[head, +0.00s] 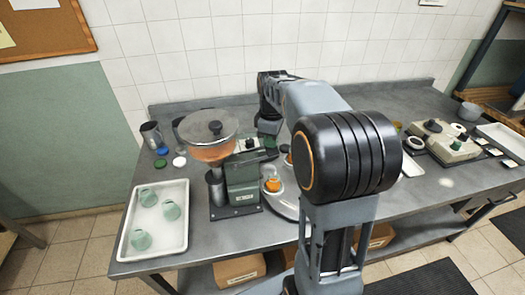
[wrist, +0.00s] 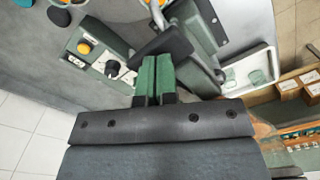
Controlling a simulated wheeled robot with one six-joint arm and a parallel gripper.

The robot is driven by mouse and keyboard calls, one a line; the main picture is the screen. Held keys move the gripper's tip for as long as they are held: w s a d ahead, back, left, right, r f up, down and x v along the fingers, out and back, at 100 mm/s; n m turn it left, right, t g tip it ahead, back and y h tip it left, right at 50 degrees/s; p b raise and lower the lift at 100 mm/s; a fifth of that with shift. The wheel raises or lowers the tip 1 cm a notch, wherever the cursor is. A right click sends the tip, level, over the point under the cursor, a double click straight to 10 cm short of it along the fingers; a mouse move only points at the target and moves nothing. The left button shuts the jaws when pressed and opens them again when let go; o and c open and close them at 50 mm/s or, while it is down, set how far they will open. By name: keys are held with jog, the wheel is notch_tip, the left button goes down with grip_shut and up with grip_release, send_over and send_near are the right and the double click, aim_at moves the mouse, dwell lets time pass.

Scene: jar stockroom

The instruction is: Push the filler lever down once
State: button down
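The filler (head: 243,182) is a green-grey machine with a glass hopper (head: 208,150) of orange contents, standing left of my arm in the head view. Its control panel (wrist: 100,58) shows in the wrist view, with a yellow button and a black knob. A black bar (wrist: 168,42), which looks like the lever, lies just beyond my fingertips. My gripper (wrist: 158,62) has green fingers pressed together with nothing visible between them. I cannot tell whether the fingertips touch the bar. In the head view my gripper is not clearly visible behind the arm and filler.
A white tray (head: 129,238) with greenish jars stands at the table's left. A round plate (head: 287,207) carries orange-filled jars beside the filler. Loose lids (head: 161,163) and a dark cup (head: 151,134) lie behind the tray. Another device (head: 447,146) stands at the right.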

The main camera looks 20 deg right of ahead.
aim_at(272, 151)
jog(key=shift+f, duration=0.2)
jog(key=shift+d+f+b, duration=0.15)
jog(key=shift+f+b, duration=1.5)
jog(key=shift+f, duration=0.6)
jog(key=shift+r, duration=0.15)
jog(key=shift+r+p, duration=3)
jog(key=shift+r, duration=0.45)
notch_tip(272, 151, up, 5)
jog(key=p, duration=0.4)
